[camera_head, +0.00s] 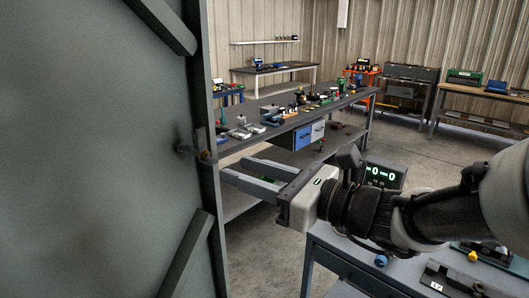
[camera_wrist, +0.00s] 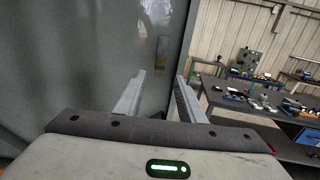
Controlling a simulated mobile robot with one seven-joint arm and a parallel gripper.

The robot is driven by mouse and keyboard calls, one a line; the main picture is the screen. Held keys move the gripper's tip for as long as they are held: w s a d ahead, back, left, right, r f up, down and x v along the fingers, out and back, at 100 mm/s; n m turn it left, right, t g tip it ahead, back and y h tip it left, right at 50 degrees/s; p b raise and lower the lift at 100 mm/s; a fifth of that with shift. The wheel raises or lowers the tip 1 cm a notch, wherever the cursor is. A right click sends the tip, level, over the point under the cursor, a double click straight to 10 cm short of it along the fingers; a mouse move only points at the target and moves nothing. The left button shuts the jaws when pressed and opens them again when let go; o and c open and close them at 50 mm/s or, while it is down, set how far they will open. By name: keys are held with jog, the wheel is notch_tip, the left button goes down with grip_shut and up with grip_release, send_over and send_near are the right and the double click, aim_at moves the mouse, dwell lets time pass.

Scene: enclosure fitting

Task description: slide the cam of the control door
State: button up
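The grey-green control door (camera_head: 100,130) fills the left of the head view, with two slanted bars on its face. It also shows behind my fingers in the wrist view (camera_wrist: 80,55).
A long workbench (camera_head: 345,100) with several small tools and parts stands behind my gripper. A nearer grey bench (camera_head: 335,248) with a display (camera_head: 384,174) is at the lower right. More benches line the corrugated wall. Open concrete floor (camera_head: 270,243) lies between.

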aim_at(205, 158)
jog(key=x, duration=1.2)
jog(key=shift+a, duration=0.2)
grip_shut()
